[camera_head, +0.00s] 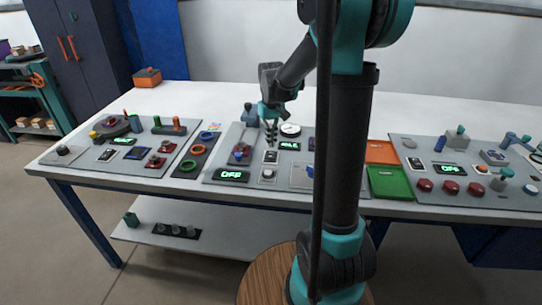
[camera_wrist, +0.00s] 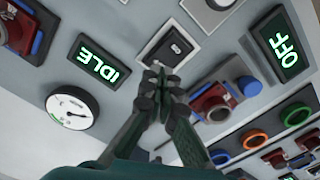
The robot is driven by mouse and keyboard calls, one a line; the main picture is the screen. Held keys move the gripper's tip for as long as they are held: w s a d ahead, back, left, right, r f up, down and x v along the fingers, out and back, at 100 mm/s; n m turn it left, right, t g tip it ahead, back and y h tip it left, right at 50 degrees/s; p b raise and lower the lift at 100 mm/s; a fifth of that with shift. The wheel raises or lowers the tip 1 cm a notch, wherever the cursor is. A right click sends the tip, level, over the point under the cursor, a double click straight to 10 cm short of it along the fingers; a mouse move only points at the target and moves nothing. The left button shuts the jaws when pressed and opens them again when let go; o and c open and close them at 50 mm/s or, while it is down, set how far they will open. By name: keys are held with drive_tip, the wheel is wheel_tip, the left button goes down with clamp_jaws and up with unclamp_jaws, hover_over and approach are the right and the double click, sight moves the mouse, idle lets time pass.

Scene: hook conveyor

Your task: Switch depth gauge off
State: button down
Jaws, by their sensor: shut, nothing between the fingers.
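My gripper (camera_head: 271,141) is shut and empty, pointing down over the middle panel (camera_head: 216,158). In the wrist view, its fingertips (camera_wrist: 161,76) are together just below a black rocker switch (camera_wrist: 173,47) in a pale square frame. I cannot tell whether they touch it. The switch also shows below the gripper in the head view (camera_head: 270,157). A round white dial gauge (camera_wrist: 72,109) lies left of the fingers, with a green IDLE display (camera_wrist: 99,62) above it. A green OFF display (camera_wrist: 280,43) is right of the switch. No label naming the depth gauge is legible.
A red clamp-like device (camera_wrist: 221,100) stands close right of the fingers. Coloured rings (camera_wrist: 256,140) lie beyond it. In the head view, orange and green trays (camera_head: 389,183) sit right of the panel, and my arm hides part of the panel.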

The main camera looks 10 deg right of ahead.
sight(271, 153)
drive_tip(key=shift+r, duration=2)
